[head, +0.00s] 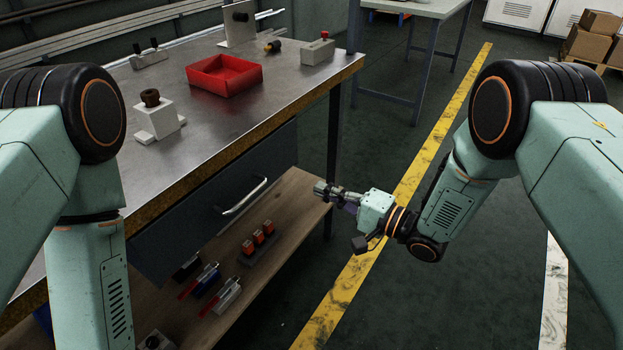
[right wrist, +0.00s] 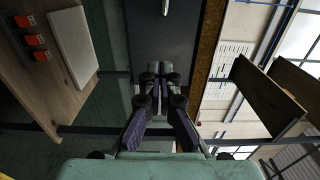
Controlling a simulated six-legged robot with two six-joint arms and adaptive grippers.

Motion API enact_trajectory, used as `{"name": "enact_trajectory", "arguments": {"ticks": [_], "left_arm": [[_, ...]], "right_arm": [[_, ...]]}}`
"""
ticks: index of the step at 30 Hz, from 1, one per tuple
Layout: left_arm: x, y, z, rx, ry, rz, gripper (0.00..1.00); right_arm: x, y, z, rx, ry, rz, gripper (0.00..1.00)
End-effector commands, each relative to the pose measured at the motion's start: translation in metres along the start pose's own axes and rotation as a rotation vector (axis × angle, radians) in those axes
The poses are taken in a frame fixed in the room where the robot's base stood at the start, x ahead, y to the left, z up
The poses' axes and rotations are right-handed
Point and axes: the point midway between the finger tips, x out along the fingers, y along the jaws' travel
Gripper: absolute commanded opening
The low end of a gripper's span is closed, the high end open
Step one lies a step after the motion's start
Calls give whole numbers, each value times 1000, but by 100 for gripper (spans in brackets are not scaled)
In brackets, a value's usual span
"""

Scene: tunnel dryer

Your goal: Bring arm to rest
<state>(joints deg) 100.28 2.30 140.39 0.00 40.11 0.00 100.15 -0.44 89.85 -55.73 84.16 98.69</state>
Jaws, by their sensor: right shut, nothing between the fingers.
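My right arm comes in from the right in the head view. It bends down, and its right gripper (head: 322,190) points left toward the front corner of the workbench, below the bench top. In the right wrist view the fingers of this gripper (right wrist: 161,72) are together with nothing between them. My left arm stands at the left edge of the head view, bent downward in front of the bench. Its gripper is out of view.
The workbench (head: 215,125) holds a red tray (head: 224,75) and several small fixtures. Its drawer (head: 210,205) is shut. The lower shelf (head: 285,215) carries orange blocks and red-handled tools. Open floor with a yellow line (head: 420,165) lies right of the bench.

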Motion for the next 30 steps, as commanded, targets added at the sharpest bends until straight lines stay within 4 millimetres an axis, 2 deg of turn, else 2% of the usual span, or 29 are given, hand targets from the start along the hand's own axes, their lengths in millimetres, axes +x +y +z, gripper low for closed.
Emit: {"name": "enact_trajectory", "arguments": {"ticks": [4, 11, 14, 17, 20, 23, 26, 30], "left_arm": [[-2, 0, 0, 0, 0, 0, 52], [-2, 0, 0, 0, 0, 0, 52], [-2, 0, 0, 0, 0, 0, 52], [-2, 0, 0, 0, 0, 0, 52], [-2, 0, 0, 0, 0, 0, 52], [-2, 0, 0, 0, 0, 0, 52], [-2, 0, 0, 0, 0, 0, 52], [-2, 0, 0, 0, 0, 0, 52]], "right_arm": [[-9, 0, 0, 1, 1, -1, 0], [-11, 2, -1, -66, 1, 8, 0], [-13, 13, -7, -205, 31, 59, 0], [-25, 38, -12, -352, 90, 175, 0], [-47, 70, -11, -476, 131, 332, 0], [-78, 104, -3, -573, 139, 518, 0], [-119, 137, 15, -645, 102, 723, 0], [-190, 174, 58, -692, -28, 1011, 0]]}}
